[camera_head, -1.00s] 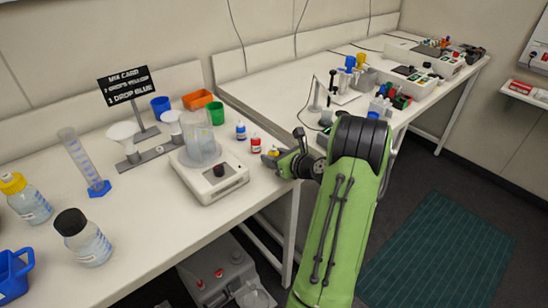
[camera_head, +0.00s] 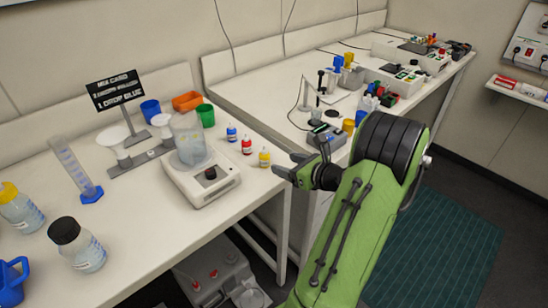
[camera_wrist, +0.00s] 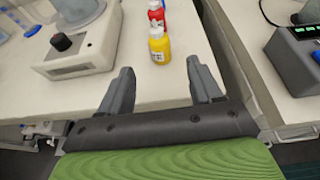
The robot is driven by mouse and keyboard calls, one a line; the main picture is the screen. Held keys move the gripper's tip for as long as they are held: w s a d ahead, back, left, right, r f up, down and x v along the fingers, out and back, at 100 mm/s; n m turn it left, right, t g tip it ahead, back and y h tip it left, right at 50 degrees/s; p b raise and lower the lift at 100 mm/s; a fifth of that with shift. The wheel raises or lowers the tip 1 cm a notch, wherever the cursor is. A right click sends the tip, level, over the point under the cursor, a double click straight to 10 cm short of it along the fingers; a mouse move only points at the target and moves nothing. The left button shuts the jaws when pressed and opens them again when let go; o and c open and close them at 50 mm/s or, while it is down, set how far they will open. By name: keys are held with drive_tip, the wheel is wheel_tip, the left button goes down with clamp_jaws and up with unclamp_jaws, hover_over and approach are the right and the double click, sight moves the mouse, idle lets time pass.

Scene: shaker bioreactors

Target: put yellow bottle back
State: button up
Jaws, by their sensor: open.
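The small yellow bottle (camera_head: 264,157) stands upright on the bench near its right edge, in line with the red bottle (camera_head: 246,146) and the blue bottle (camera_head: 231,133). In the wrist view the yellow bottle (camera_wrist: 159,46) stands just in front of the red bottle (camera_wrist: 157,17). My gripper (camera_head: 284,164) is just right of the yellow bottle in the head view, apart from it. In the wrist view my gripper (camera_wrist: 163,78) has its fingers spread and empty, with the yellow bottle beyond the fingertips, between their lines.
A stirrer plate (camera_head: 203,183) with a beaker (camera_head: 190,140) stands left of the bottles. An orange tray (camera_head: 193,101), a green cup (camera_head: 205,116) and a sign (camera_head: 116,88) are behind. A second bench (camera_head: 262,92) with devices is to the right, beyond a gap.

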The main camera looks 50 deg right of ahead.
drive_tip(key=w+a+r+n+g+y, duration=0.1)
drive_tip(key=a+n, duration=0.2)
drive_tip(key=w+a+n+g+y, duration=0.1)
drive_tip(key=a+n, duration=0.2)
drive_tip(key=a, duration=0.1)
drive_tip(key=w+a+r+n+y, duration=0.1)
drive_tip(key=a+n, duration=0.2)
drive_tip(key=a, duration=0.1)
drive_tip(key=shift+w+r+n+g+y, duration=0.3)
drive_tip(key=shift+r+g, duration=0.05)
drive_tip(key=shift+g, duration=0.05)
drive_tip(key=s+a+r+n+g, duration=0.2)
drive_tip(key=s+a+n+g, duration=0.1)
drive_tip(key=a+n, duration=0.6)
drive_tip(key=s+a+r+n+g, duration=0.2)
drive_tip(key=a+n, duration=0.7)
drive_tip(key=s+a+r+n+h, duration=0.2)
drive_tip(key=s+a+n, duration=0.1)
drive_tip(key=s+n, duration=0.6)
drive_tip(key=shift+s+a+n+g, duration=0.25)
drive_tip(key=shift+s+n+g, duration=0.05)
drive_tip(key=shift+s, duration=0.4)
wheel_tip(320, 180, up, 6)
drive_tip(key=p, duration=0.6)
drive_tip(key=shift+r, duration=0.25)
